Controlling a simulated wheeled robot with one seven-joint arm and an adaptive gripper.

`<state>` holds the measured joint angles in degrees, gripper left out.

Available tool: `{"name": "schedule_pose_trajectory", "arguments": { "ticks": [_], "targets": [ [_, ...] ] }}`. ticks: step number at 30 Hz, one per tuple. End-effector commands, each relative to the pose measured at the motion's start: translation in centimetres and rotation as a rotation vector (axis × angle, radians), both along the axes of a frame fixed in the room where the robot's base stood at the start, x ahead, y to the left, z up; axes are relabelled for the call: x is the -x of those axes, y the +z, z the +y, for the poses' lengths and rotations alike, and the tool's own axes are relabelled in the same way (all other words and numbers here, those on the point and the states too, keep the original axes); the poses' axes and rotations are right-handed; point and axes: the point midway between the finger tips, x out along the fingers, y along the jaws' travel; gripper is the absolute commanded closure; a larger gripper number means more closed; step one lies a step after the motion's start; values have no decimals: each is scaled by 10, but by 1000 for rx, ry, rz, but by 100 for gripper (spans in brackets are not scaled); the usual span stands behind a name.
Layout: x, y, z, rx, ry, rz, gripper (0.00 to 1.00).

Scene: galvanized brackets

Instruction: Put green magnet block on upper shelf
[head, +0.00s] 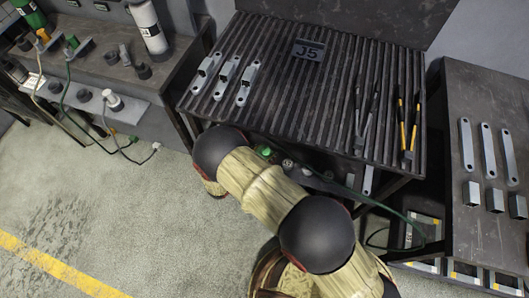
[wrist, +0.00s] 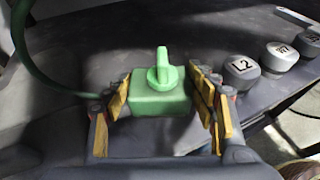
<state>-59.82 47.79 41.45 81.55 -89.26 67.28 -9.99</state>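In the wrist view the green magnet block (wrist: 160,98) is a pale green box with a rounded grip on top. It sits low over a dark surface; whether it rests there or is lifted a little is unclear. The yellow-and-grey fingers of my gripper (wrist: 162,95) stand on both sides of it, close to its sides. I see no clear gap, but I cannot tell whether they press on it. In the head view a small green spot (head: 263,151), seemingly the block, shows beside my arm below the slatted upper shelf (head: 310,110). My gripper is hidden there.
Grey knobs, one marked L2 (wrist: 241,72), stand right of the block. A green cable (wrist: 40,65) curves at the left. The upper shelf holds three brackets (head: 225,76), a J5 plate (head: 309,50) and pliers (head: 408,125); its middle is clear.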

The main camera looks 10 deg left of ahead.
Motion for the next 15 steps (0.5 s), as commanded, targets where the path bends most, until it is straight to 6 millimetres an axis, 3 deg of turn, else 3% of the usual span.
{"name": "schedule_pose_trajectory", "arguments": {
  "ticks": [7,15],
  "targets": [
    [0,0,0,0,0,0,28],
    [0,1,0,0,0,0,28]
  ]
}}
